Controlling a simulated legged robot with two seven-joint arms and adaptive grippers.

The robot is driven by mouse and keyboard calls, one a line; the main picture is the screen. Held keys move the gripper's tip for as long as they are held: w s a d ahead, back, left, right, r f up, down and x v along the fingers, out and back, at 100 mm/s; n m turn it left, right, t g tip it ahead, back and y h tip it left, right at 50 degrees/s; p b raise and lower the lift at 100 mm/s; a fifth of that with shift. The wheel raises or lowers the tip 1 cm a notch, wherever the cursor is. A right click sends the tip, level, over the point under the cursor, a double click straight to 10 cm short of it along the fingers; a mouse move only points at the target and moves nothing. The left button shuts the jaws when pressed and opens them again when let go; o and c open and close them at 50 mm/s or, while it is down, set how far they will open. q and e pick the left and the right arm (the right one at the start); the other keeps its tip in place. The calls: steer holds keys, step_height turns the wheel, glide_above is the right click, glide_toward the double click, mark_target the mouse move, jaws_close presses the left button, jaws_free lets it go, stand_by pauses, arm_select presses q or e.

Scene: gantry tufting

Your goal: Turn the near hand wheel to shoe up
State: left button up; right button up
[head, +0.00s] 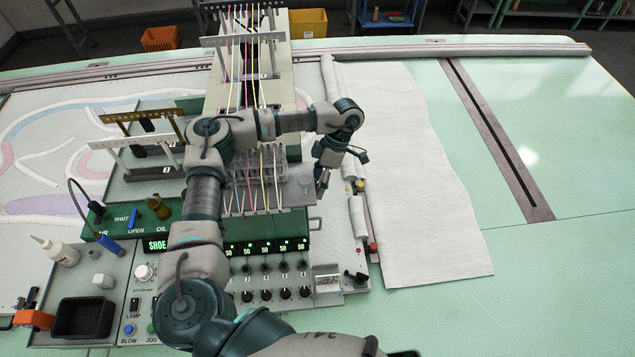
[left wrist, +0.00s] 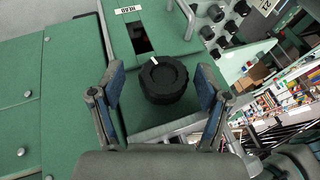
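The hand wheel (left wrist: 165,84) is a black ribbed knob with a white pointer mark, seen in the left wrist view on a green housing. The mark sits at its upper left edge. My left gripper (left wrist: 161,76) is open, with one blue-padded finger on each side of the wheel and a visible gap on both sides. In the head view my left gripper (head: 322,182) points down at the right side of the tufting head; I cannot make out the wheel there. A green display (head: 157,245) reads "SHOE", the rest hidden by my arm. My right gripper is not in view.
Upright yarn strands (head: 262,180) stand close left of the gripper. White cloth (head: 420,180) covers the table to the right. A knob panel (head: 265,280), a bottle (head: 62,252) and a black tray (head: 82,318) are nearer.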

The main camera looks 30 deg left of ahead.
arm_select(q)
steer(key=v, duration=1.2)
steer(key=shift+w+a+f, duration=0.1)
